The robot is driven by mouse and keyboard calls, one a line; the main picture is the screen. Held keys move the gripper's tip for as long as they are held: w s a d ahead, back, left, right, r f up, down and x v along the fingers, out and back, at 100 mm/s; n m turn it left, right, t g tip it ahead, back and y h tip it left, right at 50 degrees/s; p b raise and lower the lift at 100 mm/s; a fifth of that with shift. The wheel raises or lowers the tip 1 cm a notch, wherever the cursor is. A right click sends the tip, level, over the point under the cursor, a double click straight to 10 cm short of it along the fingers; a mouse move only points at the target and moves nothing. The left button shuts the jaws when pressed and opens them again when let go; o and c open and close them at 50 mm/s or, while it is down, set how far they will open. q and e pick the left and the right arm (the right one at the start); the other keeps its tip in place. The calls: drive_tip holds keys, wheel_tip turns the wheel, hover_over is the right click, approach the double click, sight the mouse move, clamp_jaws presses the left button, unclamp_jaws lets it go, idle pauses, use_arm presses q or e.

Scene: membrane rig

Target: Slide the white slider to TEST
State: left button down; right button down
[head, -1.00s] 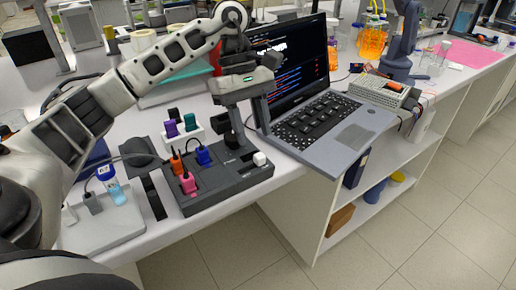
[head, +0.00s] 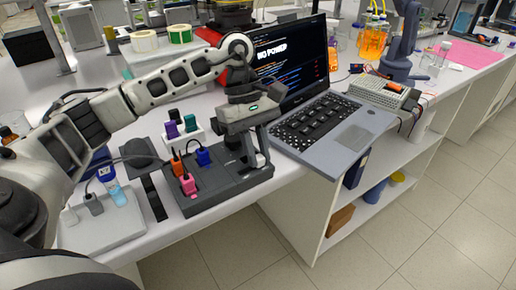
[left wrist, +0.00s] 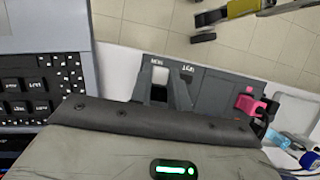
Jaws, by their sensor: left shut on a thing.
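The white slider (left wrist: 159,92) shows in the left wrist view in a slot of the dark grey rig (left wrist: 217,88), under the left of two upside-down labels. The other label reads TEST (left wrist: 188,69). My left gripper (head: 256,161) is lowered over the right end of the rig (head: 210,196) in the head view and is shut on the white slider. The gripper's dark front edge covers the lower part of the left wrist view. My right gripper is not identifiable in either view.
The open laptop (head: 340,128) stands close behind and right of the gripper; its screen reads NO POWER. Orange, pink and blue plugs (head: 203,156) stand in the rig. A white block with several coloured plugs (head: 190,137) is behind it. The table's front edge is near.

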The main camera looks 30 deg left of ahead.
sight(245, 175)
use_arm(q)
drive_tip(key=s, duration=0.1)
drive_tip(key=s+a+b, duration=0.1)
drive_tip(key=s, duration=0.1)
drive_tip(key=shift+s+a+f+b, duration=0.1)
drive_tip(key=shift+s+a+b, duration=0.1)
drive_tip(key=shift+a+b, duration=0.1)
drive_tip(key=shift+s, duration=0.1)
drive_tip(key=shift+d, duration=0.1)
use_arm(e)
drive_tip(key=shift+w+a+f, duration=0.1)
drive_tip(key=shift+a+f, duration=0.1)
drive_tip(key=shift+a, duration=0.05)
use_arm(q)
drive_tip(key=c, duration=1.3)
unclamp_jaws()
drive_tip(key=shift+s, duration=0.1)
use_arm(e)
drive_tip(key=shift+f, duration=0.1)
